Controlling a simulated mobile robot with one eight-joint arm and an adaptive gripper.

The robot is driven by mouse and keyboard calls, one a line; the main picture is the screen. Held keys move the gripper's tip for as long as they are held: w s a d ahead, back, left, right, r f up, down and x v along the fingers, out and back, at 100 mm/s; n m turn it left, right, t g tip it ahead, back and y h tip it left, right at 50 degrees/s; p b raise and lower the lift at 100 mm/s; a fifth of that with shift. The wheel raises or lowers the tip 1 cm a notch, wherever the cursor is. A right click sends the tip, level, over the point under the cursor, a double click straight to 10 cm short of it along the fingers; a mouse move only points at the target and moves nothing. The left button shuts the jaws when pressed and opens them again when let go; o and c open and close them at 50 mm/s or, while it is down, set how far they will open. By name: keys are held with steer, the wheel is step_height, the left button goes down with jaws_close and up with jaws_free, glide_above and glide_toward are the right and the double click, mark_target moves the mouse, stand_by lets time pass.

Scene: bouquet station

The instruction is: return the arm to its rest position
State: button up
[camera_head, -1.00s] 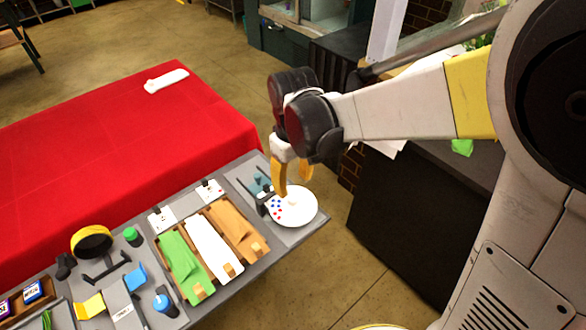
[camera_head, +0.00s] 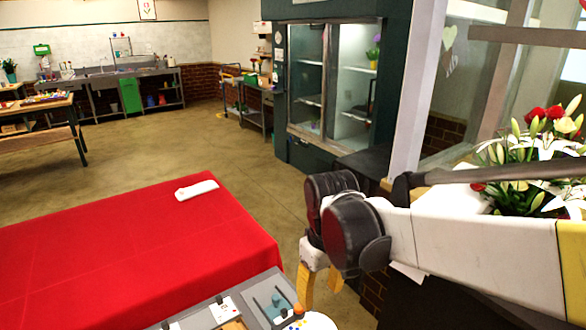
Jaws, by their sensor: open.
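My arm reaches in from the right edge, with its white and yellow links and dark wrist joints. My gripper (camera_head: 318,287) points downward at the lower middle, with orange fingers that are spread apart and nothing seen between them. It hangs beside the grey work table (camera_head: 192,318), near its far right corner. A white round plate with coloured dots (camera_head: 312,322) lies below the gripper, cut off by the bottom edge. The fingertips are partly low in the picture, and their distance above the table is hard to tell.
A red-covered table (camera_head: 130,250) with a rolled white cloth (camera_head: 197,189) stands left. A bouquet of red roses and white lilies (camera_head: 540,150) is at right behind my arm. A glass-door cabinet (camera_head: 330,85) stands behind. Open floor (camera_head: 150,150) lies beyond the red table.

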steer(key=s+d+r+m+t, duration=0.4)
steer(key=s+d+m+t, duration=0.2)
steer(key=s+d, duration=0.4)
steer(key=shift+s+d+t, duration=0.2)
steer(key=shift+d+t, duration=0.1)
steer(key=shift+d, duration=0.9)
steer(key=shift+c, duration=0.4)
